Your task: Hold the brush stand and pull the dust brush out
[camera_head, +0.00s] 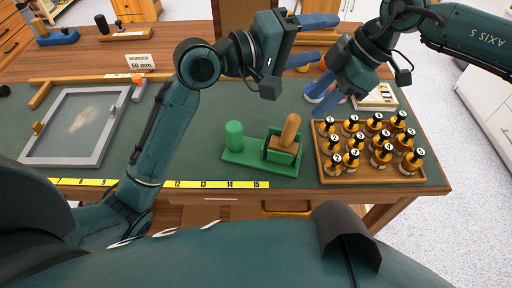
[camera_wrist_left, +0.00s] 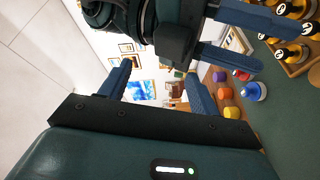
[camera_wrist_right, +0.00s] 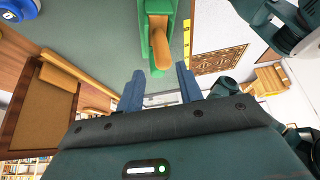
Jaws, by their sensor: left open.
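The green brush stand (camera_head: 238,158) sits on the green work mat near the table's front edge, with an upright green post (camera_head: 234,136) at its left end. The dust brush (camera_head: 290,130) sits in the holder at the right end, its wooden handle tilted up; its lower part is hidden. My left gripper (camera_head: 322,40) is open and empty, high and behind the stand, pointing right. My right gripper (camera_head: 320,96) is open and empty, above and behind the stand. In the right wrist view the brush handle (camera_wrist_right: 160,48) lies beyond the right fingertips, apart from them.
A wooden tray (camera_head: 375,178) of several numbered bottles stands right of the stand. A grey frame (camera_head: 103,135) lies at the left, and a yellow ruler (camera_head: 205,184) runs along the front edge. Coloured jars, one blue-topped (camera_wrist_left: 255,92), stand behind.

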